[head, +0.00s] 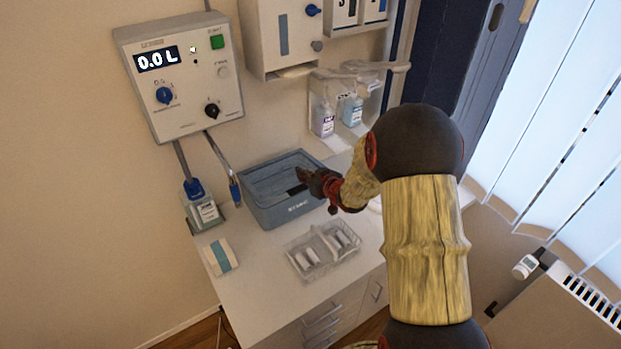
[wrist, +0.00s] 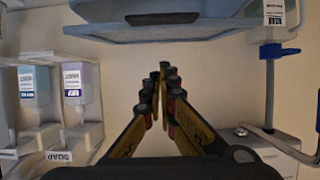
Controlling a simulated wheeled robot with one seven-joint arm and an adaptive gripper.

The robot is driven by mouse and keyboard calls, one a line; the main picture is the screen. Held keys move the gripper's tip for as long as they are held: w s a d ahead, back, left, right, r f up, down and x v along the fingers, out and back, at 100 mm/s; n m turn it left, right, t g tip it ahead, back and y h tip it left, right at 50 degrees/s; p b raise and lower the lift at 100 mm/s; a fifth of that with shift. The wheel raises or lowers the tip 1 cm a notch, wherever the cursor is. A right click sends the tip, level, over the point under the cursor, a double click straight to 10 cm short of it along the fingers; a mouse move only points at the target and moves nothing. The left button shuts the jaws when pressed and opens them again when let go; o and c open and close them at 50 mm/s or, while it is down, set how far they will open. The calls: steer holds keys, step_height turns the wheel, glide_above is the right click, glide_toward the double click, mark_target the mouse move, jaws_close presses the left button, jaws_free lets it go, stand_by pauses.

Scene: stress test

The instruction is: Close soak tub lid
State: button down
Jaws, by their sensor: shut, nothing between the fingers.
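The soak tub (head: 290,212) is a blue-grey box on the white counter against the wall. Its lid (head: 268,176) lies across the top, with a dark handle (head: 296,190) near the front edge. I cannot tell whether it is fully seated. The lid (wrist: 220,30) and handle (wrist: 162,18) also show at the top of the upside-down wrist view. My gripper (head: 303,175) appears over the right part of the lid in the head view; contact cannot be told. In the wrist view my gripper (wrist: 163,72) is shut, its fingertips together and empty.
A wire basket (head: 322,250) with white items stands in front of the tub. A bottle (head: 203,210) and a pack (head: 220,257) are to its left. A dosing panel (head: 180,75) and dispenser bottles (head: 323,118) are on the wall. A radiator (head: 550,300) is at right.

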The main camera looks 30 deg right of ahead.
mark_target(303, 190)
steer(key=shift+f, duration=2.15)
steer(key=shift+f, duration=0.1)
steer(key=f+b, duration=0.2)
steer(key=s+f+b, duration=0.1)
steer(key=f+b, duration=0.1)
steer(key=f, duration=0.1)
steer(key=shift+s+f, duration=0.1)
steer(key=shift+s, duration=0.05)
